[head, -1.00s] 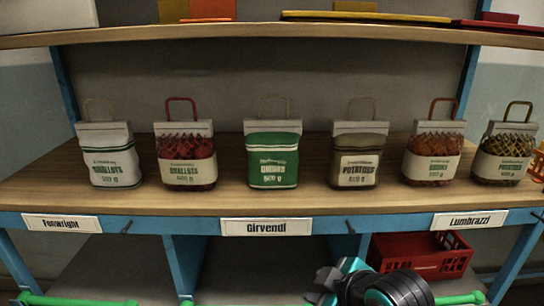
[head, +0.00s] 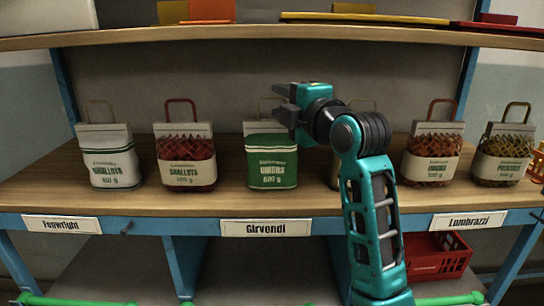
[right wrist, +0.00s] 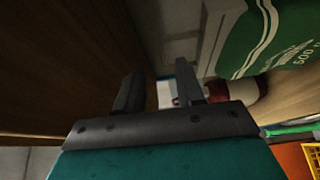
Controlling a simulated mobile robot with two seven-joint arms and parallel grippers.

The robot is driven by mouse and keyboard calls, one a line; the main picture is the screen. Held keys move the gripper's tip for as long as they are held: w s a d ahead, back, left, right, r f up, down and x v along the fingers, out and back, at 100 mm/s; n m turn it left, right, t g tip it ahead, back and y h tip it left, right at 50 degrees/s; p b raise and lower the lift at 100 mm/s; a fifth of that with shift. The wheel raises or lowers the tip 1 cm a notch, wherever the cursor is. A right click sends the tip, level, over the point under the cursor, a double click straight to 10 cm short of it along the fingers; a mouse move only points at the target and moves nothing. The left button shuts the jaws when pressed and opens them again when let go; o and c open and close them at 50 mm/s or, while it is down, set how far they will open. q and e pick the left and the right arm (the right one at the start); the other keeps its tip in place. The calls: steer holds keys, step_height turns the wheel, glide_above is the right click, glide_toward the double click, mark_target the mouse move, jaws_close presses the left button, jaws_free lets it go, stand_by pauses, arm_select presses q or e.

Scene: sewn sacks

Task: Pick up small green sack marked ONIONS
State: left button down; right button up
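The small green sack marked onions (head: 272,168) stands upright on the wooden shelf above the Girvendi label. It has a white folded top, and its wire handle is partly hidden by my right gripper (head: 281,102). My right gripper is raised at the sack's upper right, with its fingers pointing left near the handle. In the right wrist view the two fingers (right wrist: 158,82) are apart with nothing held between them. The green sack (right wrist: 268,42) fills the upper right of that view, beside the fingers. I cannot tell whether a finger touches the handle. My left gripper is not in view.
A white shallots sack (head: 109,165) and a red net shallots sack (head: 186,165) stand to the left. Net sacks (head: 431,158) stand to the right. My right arm mostly hides the brown sack beside the green one. An upper shelf (head: 200,35) runs above; a red crate (head: 437,262) sits below.

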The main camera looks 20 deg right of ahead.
mark_target(273, 98)
steer(key=shift+f+x, duration=0.2)
steer(key=shift+x, duration=3.3)
steer(key=shift+d, duration=0.2)
steer(key=shift+c, duration=0.2)
jaws_close()
steer(key=shift+r, duration=0.1)
